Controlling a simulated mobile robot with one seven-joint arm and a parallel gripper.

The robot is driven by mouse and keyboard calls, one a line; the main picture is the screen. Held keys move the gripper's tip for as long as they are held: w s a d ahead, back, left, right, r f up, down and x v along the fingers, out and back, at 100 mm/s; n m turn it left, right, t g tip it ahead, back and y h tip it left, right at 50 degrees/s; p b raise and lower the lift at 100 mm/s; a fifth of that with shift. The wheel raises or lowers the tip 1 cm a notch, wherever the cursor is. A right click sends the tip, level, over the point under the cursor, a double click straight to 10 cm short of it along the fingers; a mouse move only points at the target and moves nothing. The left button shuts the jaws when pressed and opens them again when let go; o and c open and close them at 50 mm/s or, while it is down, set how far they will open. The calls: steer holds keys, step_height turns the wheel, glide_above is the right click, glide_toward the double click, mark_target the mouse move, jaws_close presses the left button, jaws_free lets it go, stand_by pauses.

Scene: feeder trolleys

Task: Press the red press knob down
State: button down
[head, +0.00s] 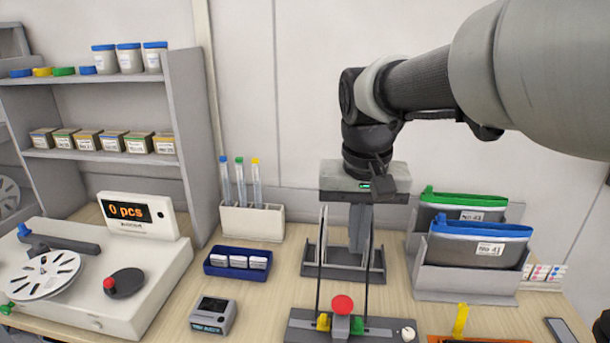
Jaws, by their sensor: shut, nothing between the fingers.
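The red press knob (342,304) is a round red cap on a grey block, on a dark fixture (302,325) at the front centre. A yellow part and a green part flank the block. My gripper (358,248) points down, shut and empty, and appears above and behind the knob in the picture. A clear gap shows between the fingertips and the knob. Two thin dark rods run down near the fixture. I cannot tell how far the knob is pressed.
A grey stand (312,268) is behind the fixture. Bins with green and blue pouches (478,245) stand right. A blue tray (215,268), small grey device (213,316) and tube rack (252,224) are left. A counter (170,275) with a smaller red knob (109,283) stands further left.

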steer(key=g+b, duration=0.1)
steer(key=b, duration=0.1)
glide_above(340, 304)
steer(key=a, duration=0.2)
step_height(340, 304, down, 6)
steer(key=shift+s+d+r+m+h, duration=0.2)
steer(key=shift+d+m+h, duration=0.1)
steer(key=shift+h, duration=0.1)
steer(key=f, duration=0.4)
steer(key=d+f+b, duration=0.1)
steer(key=f, duration=0.9)
steer(key=shift+w+d, duration=0.15)
steer(key=shift+w, duration=0.15)
step_height(340, 304, down, 2)
steer(key=shift+f+b, duration=0.1)
steer(key=shift+b, duration=0.75)
steer(key=shift+s, duration=0.1)
